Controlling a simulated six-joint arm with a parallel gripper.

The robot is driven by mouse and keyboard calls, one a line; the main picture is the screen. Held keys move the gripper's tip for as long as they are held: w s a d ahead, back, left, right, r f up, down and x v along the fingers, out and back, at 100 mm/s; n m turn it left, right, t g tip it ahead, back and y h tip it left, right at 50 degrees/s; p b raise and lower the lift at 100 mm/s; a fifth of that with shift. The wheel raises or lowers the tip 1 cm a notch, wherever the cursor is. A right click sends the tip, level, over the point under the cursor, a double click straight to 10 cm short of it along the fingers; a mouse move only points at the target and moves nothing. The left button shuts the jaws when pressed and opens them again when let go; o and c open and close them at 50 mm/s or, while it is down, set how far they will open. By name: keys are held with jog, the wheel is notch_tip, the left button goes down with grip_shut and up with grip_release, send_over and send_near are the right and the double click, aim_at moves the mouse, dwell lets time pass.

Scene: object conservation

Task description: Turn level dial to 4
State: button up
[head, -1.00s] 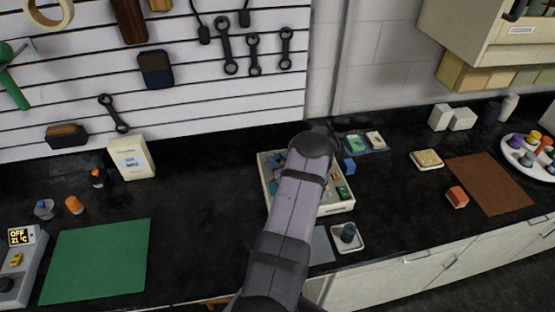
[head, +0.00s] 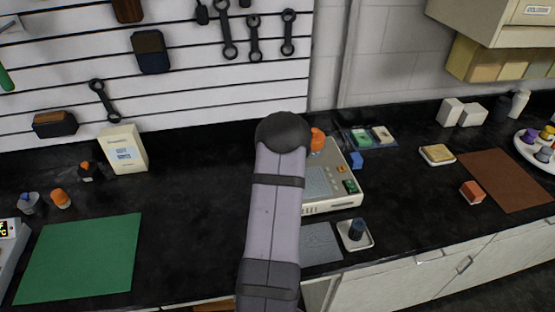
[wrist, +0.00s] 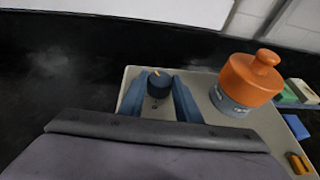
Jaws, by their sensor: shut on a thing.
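A cream device (head: 352,190) with a grey panel and small green and orange switches stands at the middle of the counter. My arm hides its left part in the head view. In the wrist view, a dark round dial (wrist: 159,82) with an orange pointer mark sits at the far left corner of the device top (wrist: 205,118). My gripper (wrist: 158,86) has its two blue fingers on either side of the dial, shut on it. Small marks beside the dial are too small to read. The gripper is hidden behind my arm in the head view.
An orange-topped grey container (wrist: 250,80) stands on the device, right of the dial; its orange top shows in the head view (head: 317,140). A dark knob on a white base (head: 356,232) is in front. Blue block (head: 356,160) stands right.

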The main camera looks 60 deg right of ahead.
jog(key=shift+r, duration=0.15)
jog(key=o, duration=1.1)
jog(key=shift+c, duration=0.2)
jog(key=shift+s+a, duration=0.1)
jog(key=shift+s+a+r+b, duration=0.1)
jog(key=shift+s+a+b, duration=0.25)
jog(key=shift+a+b, duration=0.05)
jog(key=shift+b+v, duration=1)
jog(key=shift+v, duration=2)
jog(key=shift+w, duration=0.1)
jog(key=shift+c, duration=0.2)
